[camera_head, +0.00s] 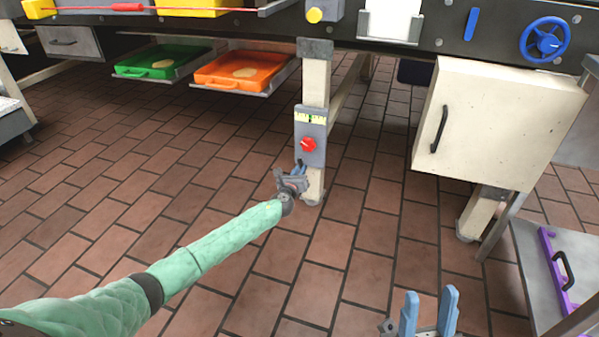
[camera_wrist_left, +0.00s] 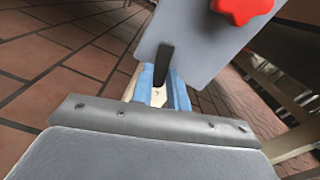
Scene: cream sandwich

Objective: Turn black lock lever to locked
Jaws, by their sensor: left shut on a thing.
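The black lock lever (camera_wrist_left: 164,62) hangs below the red knob on a grey plate (camera_wrist_left: 195,45) in the left wrist view. The two blue fingers of my left gripper (camera_wrist_left: 165,88) are closed around the lever's lower part. In the head view my left gripper (camera_head: 299,170) is at the lower end of the grey plate (camera_head: 309,160) on the table leg, and it hides the lever there. My right gripper (camera_head: 428,312) is at the bottom of the head view, fingers apart and empty.
A red star knob (camera_head: 308,144) and a yellow scale (camera_head: 309,118) sit above the lever on the leg (camera_head: 316,85). A cream cabinet (camera_head: 495,120) hangs to the right. Green (camera_head: 162,61) and orange (camera_head: 240,70) trays are at the back left. The tiled floor is clear.

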